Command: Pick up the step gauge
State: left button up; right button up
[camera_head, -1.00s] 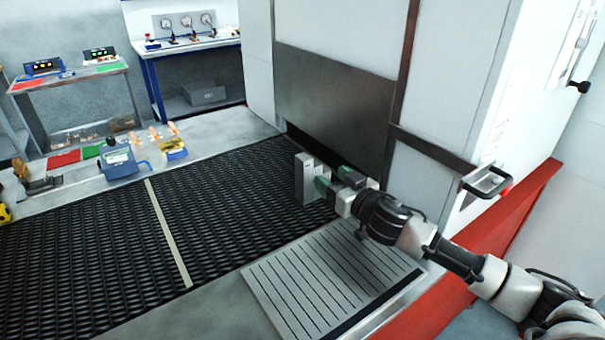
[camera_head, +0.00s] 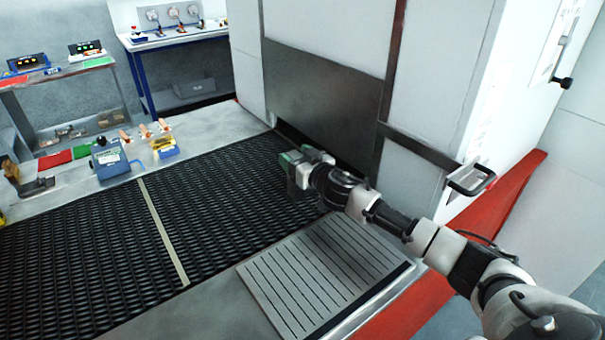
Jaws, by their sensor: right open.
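My right gripper (camera_head: 300,163) reaches in from the right over the black mesh belt (camera_head: 225,200), close to the dark opening in the white machine. Its jaws are open, with green parts showing at the fingers. A small grey upright block (camera_head: 292,184), which looks like the step gauge, shows at the gripper's front. My gripper and wrist cover most of it, so I cannot tell whether the fingers touch it. My left gripper is not in view.
A grooved grey plate (camera_head: 318,275) lies in front of the belt, below my right arm. The white machine (camera_head: 440,70) with a handle (camera_head: 470,178) stands close behind the arm. A blue device (camera_head: 112,162) and a yellow box (camera_head: 166,148) sit beyond the belt. The belt's left part is clear.

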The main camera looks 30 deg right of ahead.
jog(key=shift+w+a, duration=0.1)
jog(key=shift+w, duration=0.35)
jog(key=shift+s, duration=0.1)
grip_shut()
